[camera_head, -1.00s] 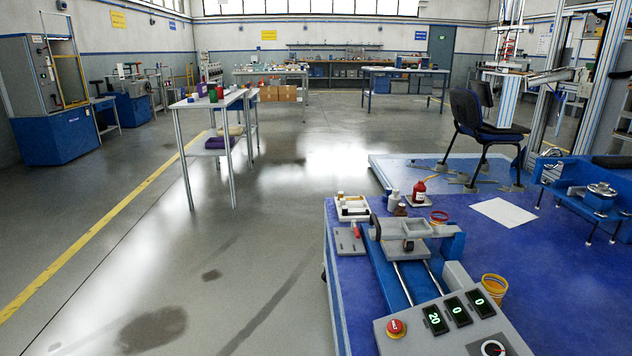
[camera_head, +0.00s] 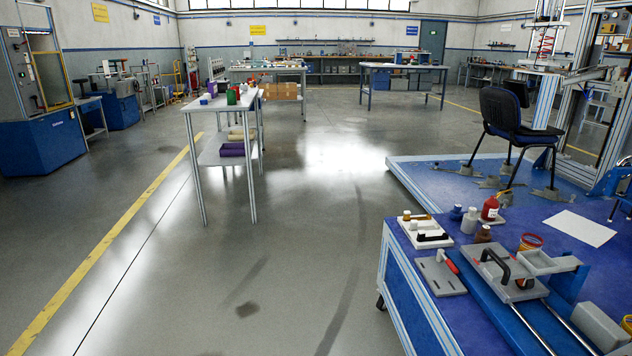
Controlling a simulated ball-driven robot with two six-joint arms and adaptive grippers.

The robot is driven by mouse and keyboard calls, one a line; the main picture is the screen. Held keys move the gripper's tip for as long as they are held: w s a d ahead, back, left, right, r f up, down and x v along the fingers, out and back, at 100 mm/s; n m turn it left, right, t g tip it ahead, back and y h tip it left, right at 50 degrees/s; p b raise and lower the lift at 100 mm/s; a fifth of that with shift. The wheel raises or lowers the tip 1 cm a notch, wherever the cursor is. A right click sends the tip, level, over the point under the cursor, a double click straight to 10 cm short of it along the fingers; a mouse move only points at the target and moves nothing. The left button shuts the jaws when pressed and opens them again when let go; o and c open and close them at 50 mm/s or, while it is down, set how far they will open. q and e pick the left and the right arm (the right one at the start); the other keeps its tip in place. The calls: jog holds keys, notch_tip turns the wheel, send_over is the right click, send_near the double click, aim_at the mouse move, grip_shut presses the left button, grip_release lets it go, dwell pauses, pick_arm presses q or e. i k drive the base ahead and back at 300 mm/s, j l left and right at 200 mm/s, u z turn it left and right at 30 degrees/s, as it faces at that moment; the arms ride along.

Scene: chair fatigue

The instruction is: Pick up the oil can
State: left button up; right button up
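A small red container with a dark top and a pale label (camera_head: 490,208) stands upright near the far left part of the blue bench (camera_head: 470,262) at the right. It could be the oil can, but it is too small to be sure. A white bottle (camera_head: 469,221) and a brown bottle (camera_head: 483,234) stand close in front of it. Neither of my grippers is in view.
A chair (camera_head: 508,118) stands on a blue platform (camera_head: 430,180) behind the bench. A grey clamp fixture (camera_head: 500,268) sits at the bench front. A white two-level table (camera_head: 215,108) holds small coloured containers. The floor (camera_head: 310,260) between is clear.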

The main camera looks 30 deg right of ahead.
aim_at(491, 207)
jog(key=i+z, duration=0.35)
jog(key=i, duration=0.15)
jog(key=i+j+z, duration=0.3)
jog(key=i, duration=0.2)
jog(key=i+z, duration=0.3)
jog(key=z, duration=0.15)
jog(key=i+j+z, duration=0.1)
jog(key=i+z, duration=0.15)
jog(key=z, duration=0.15)
jog(key=i+j+z, duration=0.15)
jog(key=z, duration=0.3)
jog(key=i+j+z, duration=0.5)
jog(key=z, duration=0.35)
jog(key=i+j+z, duration=0.1)
jog(key=j+z, duration=0.35)
